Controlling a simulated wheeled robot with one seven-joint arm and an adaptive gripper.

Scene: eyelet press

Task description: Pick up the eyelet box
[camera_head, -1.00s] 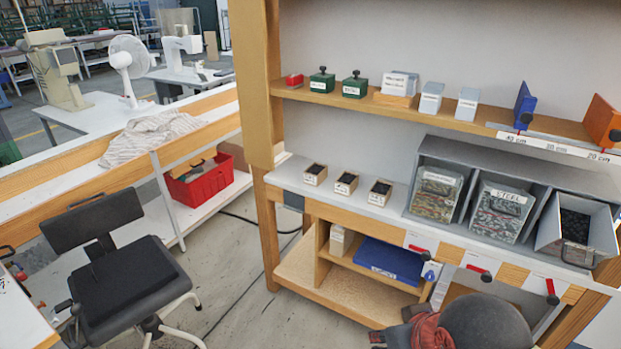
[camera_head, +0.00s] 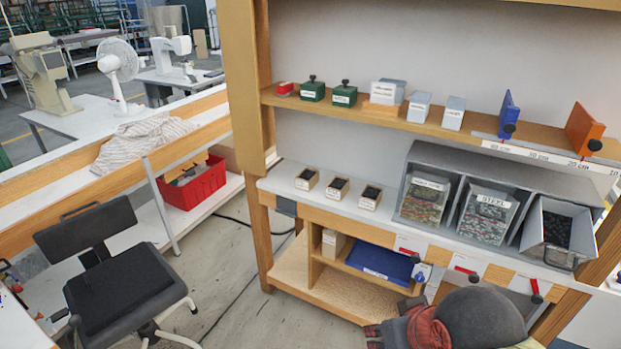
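Three small pale boxes with dark contents and white labels stand in a row on the white bench top: a left one (camera_head: 307,179), a middle one (camera_head: 338,189) and a right one (camera_head: 370,197). Their labels are too small to read, so I cannot tell which is the eyelet box. My gripper (camera_head: 391,318) seems to be the dark end at the bottom, beside my arm's red and grey parts. It is low in front of the bench, away from the boxes. Its fingers do not show clearly, and I see nothing held.
Grey bins (camera_head: 487,213) with small parts stand right of the boxes, one labelled STEEL. The upper shelf (camera_head: 360,108) holds green, white, blue and orange items. A blue case (camera_head: 380,262) lies below the bench top.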

